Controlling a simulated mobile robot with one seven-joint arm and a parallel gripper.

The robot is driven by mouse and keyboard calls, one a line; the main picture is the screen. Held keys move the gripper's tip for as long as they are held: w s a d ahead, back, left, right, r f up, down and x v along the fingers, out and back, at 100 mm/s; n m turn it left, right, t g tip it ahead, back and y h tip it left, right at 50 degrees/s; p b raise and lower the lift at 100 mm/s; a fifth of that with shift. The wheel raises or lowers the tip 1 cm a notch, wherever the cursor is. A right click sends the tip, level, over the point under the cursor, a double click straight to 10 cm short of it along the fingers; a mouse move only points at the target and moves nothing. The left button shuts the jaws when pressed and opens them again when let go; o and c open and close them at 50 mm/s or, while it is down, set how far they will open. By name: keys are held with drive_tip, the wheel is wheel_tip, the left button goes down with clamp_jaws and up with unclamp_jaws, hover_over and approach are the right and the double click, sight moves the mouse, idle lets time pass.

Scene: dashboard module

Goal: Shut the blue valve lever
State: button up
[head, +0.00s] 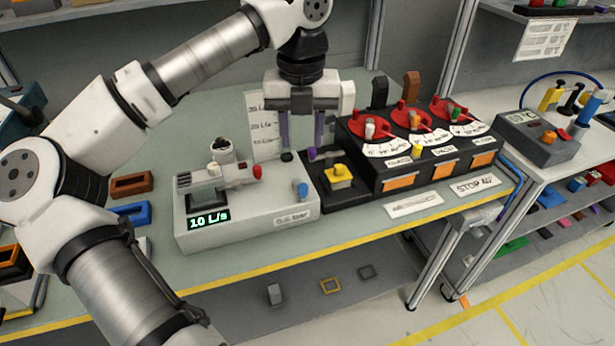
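A second, larger blue handle (588,110) stands on the right-hand bench. I cannot tell which blue part is the valve lever, or its exact setting.
A black panel (375,180) with red dials and orange buttons stands right of my gripper. A yellow button (340,174) sits between it and the white box. Orange-brown (131,184) and blue (133,214) frames lie at left. The bench front has a yellow edge.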

sight(303, 186)
wheel_tip(303, 186, down, 12)
drive_tip(key=p, duration=0.2)
drive_tip(key=shift+d+r+p, duration=0.1)
drive_tip(key=shift+p, duration=0.3)
clamp_jaws()
